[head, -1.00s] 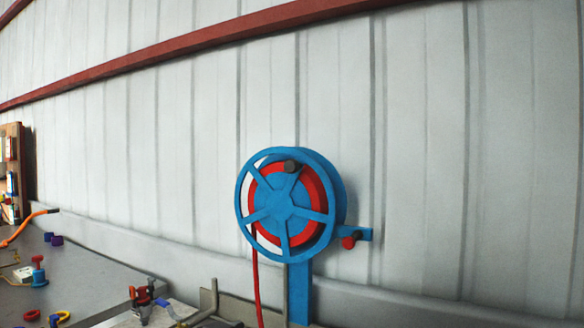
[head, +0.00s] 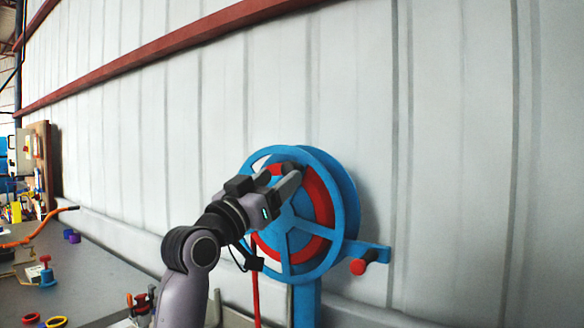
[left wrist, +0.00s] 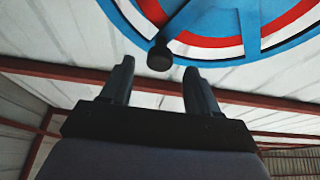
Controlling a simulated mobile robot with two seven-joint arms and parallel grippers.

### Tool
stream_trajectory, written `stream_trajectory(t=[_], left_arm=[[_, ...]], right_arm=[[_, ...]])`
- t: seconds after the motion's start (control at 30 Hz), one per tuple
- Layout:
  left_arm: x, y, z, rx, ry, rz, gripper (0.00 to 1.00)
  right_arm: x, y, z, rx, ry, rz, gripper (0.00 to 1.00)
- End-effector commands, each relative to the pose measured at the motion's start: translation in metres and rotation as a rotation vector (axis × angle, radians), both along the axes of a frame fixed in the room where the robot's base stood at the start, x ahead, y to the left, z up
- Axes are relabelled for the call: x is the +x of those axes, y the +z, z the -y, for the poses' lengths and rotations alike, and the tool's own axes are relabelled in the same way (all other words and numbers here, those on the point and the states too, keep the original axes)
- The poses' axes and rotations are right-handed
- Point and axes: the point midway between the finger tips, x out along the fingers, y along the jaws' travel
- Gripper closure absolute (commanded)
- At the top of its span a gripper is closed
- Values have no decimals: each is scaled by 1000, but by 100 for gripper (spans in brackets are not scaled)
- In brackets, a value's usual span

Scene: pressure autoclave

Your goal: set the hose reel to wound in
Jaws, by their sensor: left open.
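The hose reel (head: 335,200) is a blue spoked wheel with red hose wound inside, on a blue post in front of the wall. A red hose end (head: 256,300) hangs down below it. My left gripper (head: 284,180) is open at the reel's upper rim and partly covers it. In the left wrist view the reel (left wrist: 245,38) fills the top. Its dark round crank knob (left wrist: 159,57) lies just beyond and between the open fingertips (left wrist: 158,70), with nothing gripped. My right gripper is not in view.
A blue bracket with a red knob (head: 358,267) sticks out right of the reel. A grey bench (head: 95,275) at the left holds several small coloured parts and an orange hose (head: 40,228). The ribbed wall stands close behind the reel; the space right of it is clear.

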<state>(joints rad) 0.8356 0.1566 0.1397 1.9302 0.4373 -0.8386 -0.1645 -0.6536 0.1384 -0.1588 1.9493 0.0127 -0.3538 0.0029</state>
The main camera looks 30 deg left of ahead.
Motion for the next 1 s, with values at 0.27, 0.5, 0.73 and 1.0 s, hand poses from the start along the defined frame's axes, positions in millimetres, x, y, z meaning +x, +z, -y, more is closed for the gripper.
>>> stream_trajectory(t=[0.27, 0.5, 0.73, 1.0], left_arm=[[33, 15, 5, -2, -1, -1, 39], [44, 18, 7, -1, 0, -1, 39], [44, 18, 7, -1, 0, -1, 39], [44, 18, 7, -1, 0, -1, 100]], right_arm=[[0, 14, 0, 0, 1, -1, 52], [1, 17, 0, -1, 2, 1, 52], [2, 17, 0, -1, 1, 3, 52], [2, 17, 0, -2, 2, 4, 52]])
